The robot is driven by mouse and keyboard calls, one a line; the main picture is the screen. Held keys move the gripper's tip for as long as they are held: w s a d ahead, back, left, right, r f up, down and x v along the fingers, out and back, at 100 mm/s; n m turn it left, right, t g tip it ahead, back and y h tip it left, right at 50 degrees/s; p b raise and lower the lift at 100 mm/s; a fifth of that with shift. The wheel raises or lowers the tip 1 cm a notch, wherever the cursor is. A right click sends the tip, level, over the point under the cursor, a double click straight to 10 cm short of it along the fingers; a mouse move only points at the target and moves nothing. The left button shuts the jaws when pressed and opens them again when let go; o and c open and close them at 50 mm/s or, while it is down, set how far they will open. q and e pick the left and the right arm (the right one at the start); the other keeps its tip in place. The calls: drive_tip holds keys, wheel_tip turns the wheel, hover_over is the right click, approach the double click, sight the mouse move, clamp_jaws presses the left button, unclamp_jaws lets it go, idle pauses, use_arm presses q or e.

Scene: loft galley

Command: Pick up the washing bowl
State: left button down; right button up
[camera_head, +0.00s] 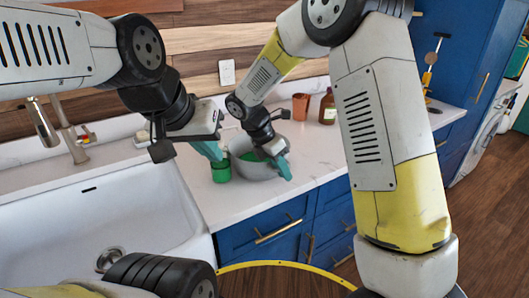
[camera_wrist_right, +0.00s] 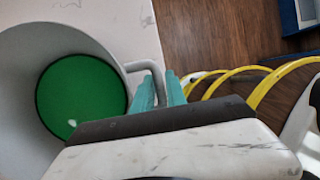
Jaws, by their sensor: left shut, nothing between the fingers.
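The washing bowl (camera_head: 246,168) is grey with a green inside and is at the counter's front, right of the sink. In the right wrist view the bowl (camera_wrist_right: 110,52) fills the left side, with its bent grey handle reaching between my teal fingers. My right gripper (camera_head: 284,168) is at the bowl's right side; in the right wrist view the gripper (camera_wrist_right: 160,92) is closed on the handle. I cannot tell whether the bowl is clear of the counter.
A white sink (camera_head: 120,215) with a tap (camera_head: 70,135) lies to the left. A copper cup (camera_head: 301,106) and brown bottle (camera_head: 328,107) stand behind, right of the bowl. Blue drawers (camera_head: 262,232) are below the counter.

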drive_tip(key=shift+x, duration=1.1)
clamp_jaws()
idle(0.6)
